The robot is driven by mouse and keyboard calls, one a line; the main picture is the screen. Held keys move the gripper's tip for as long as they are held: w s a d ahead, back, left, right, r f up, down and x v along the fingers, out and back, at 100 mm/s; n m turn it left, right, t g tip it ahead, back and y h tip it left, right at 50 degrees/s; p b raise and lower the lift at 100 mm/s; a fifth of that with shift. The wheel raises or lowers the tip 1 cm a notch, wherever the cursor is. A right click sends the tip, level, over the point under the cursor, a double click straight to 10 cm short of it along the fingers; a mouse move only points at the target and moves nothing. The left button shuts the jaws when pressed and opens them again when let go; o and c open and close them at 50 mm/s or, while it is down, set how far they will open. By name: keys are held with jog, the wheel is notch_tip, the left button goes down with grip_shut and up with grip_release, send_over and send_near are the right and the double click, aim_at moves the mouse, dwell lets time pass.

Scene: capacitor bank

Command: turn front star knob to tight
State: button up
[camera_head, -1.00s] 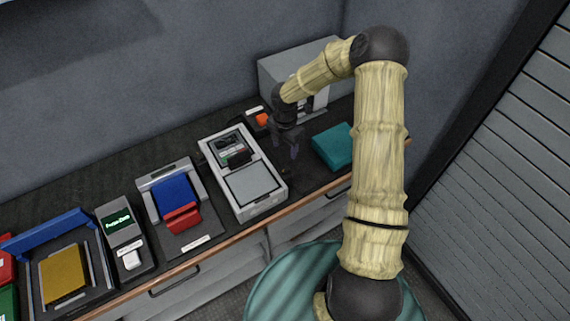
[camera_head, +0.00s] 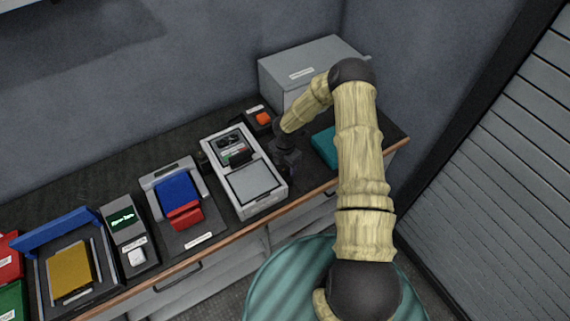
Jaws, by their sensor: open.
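I cannot make out a star knob in the head view; it may be hidden or too small to tell. My gripper (camera_head: 290,164) is a small dark shape low over the bench, just right of the light grey device (camera_head: 257,197). Its fingers point down and hold nothing that I can see. My forearm covers part of the front of the grey box (camera_head: 308,62) at the back, and part of the teal block (camera_head: 324,148).
An orange button (camera_head: 263,118) sits left of the grey box. A blue and red device (camera_head: 177,194), a small box with a green display (camera_head: 122,219) and a yellow block (camera_head: 69,270) stand to the left. The bench's front edge (camera_head: 232,240) runs close by.

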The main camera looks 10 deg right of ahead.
jog(key=c, duration=1)
